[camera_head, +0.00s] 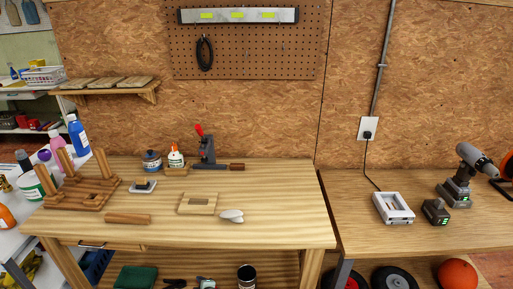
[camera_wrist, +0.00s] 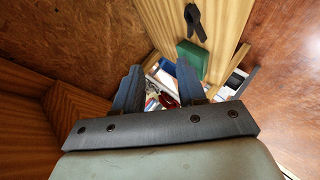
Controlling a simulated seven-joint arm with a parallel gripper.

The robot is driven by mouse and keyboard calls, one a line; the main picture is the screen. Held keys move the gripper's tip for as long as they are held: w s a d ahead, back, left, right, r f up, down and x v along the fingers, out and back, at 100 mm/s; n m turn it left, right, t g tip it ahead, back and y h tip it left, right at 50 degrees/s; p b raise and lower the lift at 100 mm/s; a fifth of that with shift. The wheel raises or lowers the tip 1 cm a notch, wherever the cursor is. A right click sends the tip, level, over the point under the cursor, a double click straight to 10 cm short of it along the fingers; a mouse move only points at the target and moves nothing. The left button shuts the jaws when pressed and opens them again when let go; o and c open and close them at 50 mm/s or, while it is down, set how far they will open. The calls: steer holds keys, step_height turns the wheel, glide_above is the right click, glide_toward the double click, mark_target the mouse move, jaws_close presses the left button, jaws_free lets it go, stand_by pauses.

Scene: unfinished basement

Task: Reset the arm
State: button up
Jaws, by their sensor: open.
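My gripper (camera_wrist: 158,90) shows in the wrist view with its two dark fingers spread well apart and nothing between them. Beyond the fingers, some blurred items and a green block (camera_wrist: 193,55) show on a lower level. My gripper and arm do not show in the head view, so I cannot tell from there where they are relative to the workbench (camera_head: 285,205).
The workbench holds a wooden rack (camera_head: 80,200), a wooden block (camera_head: 128,218), a square wooden frame (camera_head: 198,210) and a grey-white object (camera_head: 231,216). A second bench on the right holds a charger (camera_head: 393,219), a battery (camera_head: 435,212) and a drill (camera_head: 457,190).

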steer(key=s+d+f+m+g+h, duration=0.2)
steer(key=s+d+f+m+h, duration=0.15)
steer(key=d, duration=0.55)
steer(key=s+d+f+m+g+h, duration=0.1)
steer(key=s+d+f+m+h, duration=0.2)
steer(key=d, duration=0.7)
steer(key=s+d+f+m+g+h, duration=0.1)
steer(key=s+d+f+m+g, duration=0.2)
steer(key=d, duration=0.6)
steer(key=s+d+f+m+g+h, duration=0.1)
steer(key=s+d+f+m+g, duration=0.3)
steer(key=s+d, duration=0.55)
steer(key=s+d+r+m+g+y, duration=0.1)
steer(key=s+m+g, duration=0.2)
steer(key=s, duration=0.5)
steer(key=s+d+r+m+g+y, duration=0.1)
steer(key=s+d+r+m+g, duration=0.1)
steer(key=s, duration=0.7)
steer(key=shift+d+m+g, duration=0.3)
steer(key=shift+m+g, duration=0.1)
steer(key=shift+m, duration=0.05)
steer(key=shift+w, duration=0.1)
